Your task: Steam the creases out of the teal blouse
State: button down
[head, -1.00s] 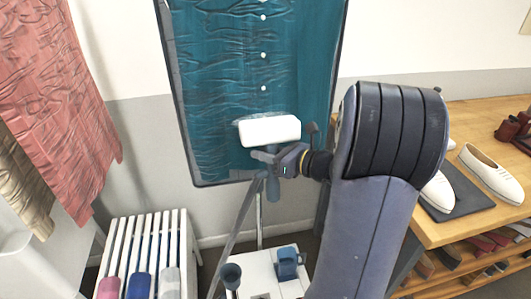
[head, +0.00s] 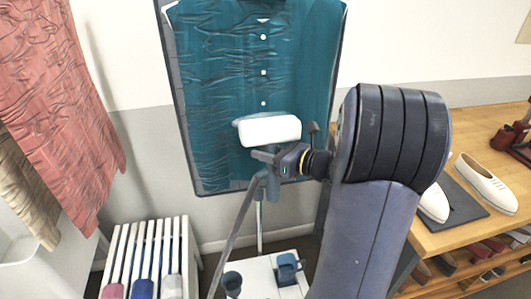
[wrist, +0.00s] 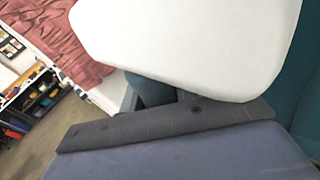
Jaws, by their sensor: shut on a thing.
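The teal blouse (head: 285,70) hangs flat on a grey upright board (head: 183,120) in the head view. Creases show across its left side and middle; the strip at the right looks smoother. My gripper (head: 273,157) is shut on the steamer's handle (head: 272,185), below its white head (head: 269,130). The steamer head is in front of the lower part of the blouse; I cannot tell whether it touches the cloth. In the wrist view the white steamer head (wrist: 190,40) fills the top, and the blouse edge (wrist: 305,110) shows at the right.
Creased pink cloth (head: 60,110) hangs at the left above a white slatted rack (head: 150,250). A steamer base (head: 262,275) with a blue cup (head: 288,267) stands below the board. A wooden shoe table (head: 450,220) is at the right, close to my arm.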

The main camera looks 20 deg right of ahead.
jog(key=shift+r, duration=0.55)
jog(key=shift+r+p, duration=0.1)
jog(key=shift+p, duration=0.25)
jog(key=shift+r+p, duration=6.75)
jog(key=shift+r, duration=1.6)
notch_tip(320, 180, up, 12)
jog(key=shift+f, duration=0.15)
jog(key=s+a, duration=0.1)
jog(key=s, duration=0.5)
jog(key=shift+a, duration=0.1)
